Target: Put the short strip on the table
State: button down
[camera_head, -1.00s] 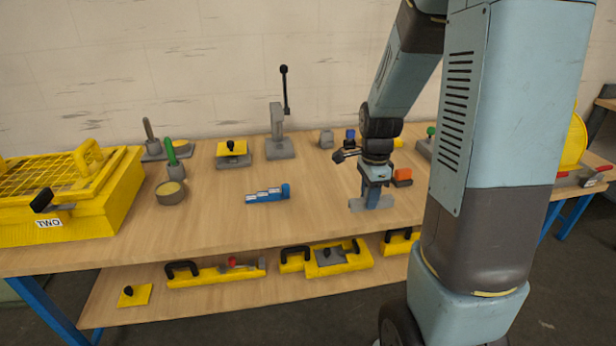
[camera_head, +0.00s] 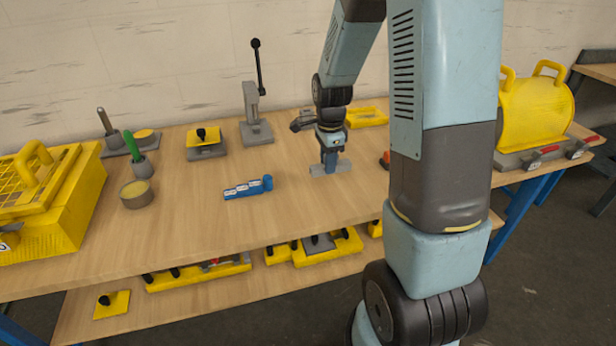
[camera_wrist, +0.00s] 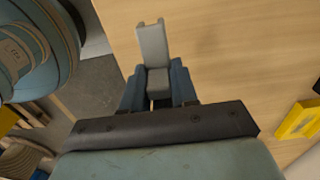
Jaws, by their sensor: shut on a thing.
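The short strip (camera_head: 322,169) is a flat grey piece at the middle-right of the wooden table (camera_head: 290,215). My gripper (camera_head: 331,158) points down and is shut on it. The strip is at or just above the table top; I cannot tell if it touches. In the wrist view the grey strip (camera_wrist: 152,45) stands out from between the blue fingers of my gripper (camera_wrist: 158,88), with bare wood beside it. The gripped part of the strip is partly hidden by the fingers.
A blue piece (camera_head: 248,188) with white labels lies left of the strip. A lever press (camera_head: 256,128) stands behind. A yellow tray (camera_head: 367,117) lies beyond my gripper. A yellow box (camera_head: 55,200) is at far left. The table between the blue piece and the strip is clear.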

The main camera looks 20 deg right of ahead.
jog(key=w+a+f, duration=0.1)
jog(key=w+f, duration=0.1)
jog(key=w+a+f, duration=0.1)
jog(key=f, duration=0.1)
jog(key=w+a+f, duration=0.1)
jog(key=w+f, duration=0.1)
jog(key=shift+w, duration=0.3)
jog(key=shift+w+a+f, duration=0.25)
jog(key=shift+w+f, duration=0.2)
jog(key=shift+f, duration=1.6)
jog(key=shift+f, duration=0.1)
jog(key=c, duration=0.9)
grip_release()
jog(key=shift+o, duration=0.2)
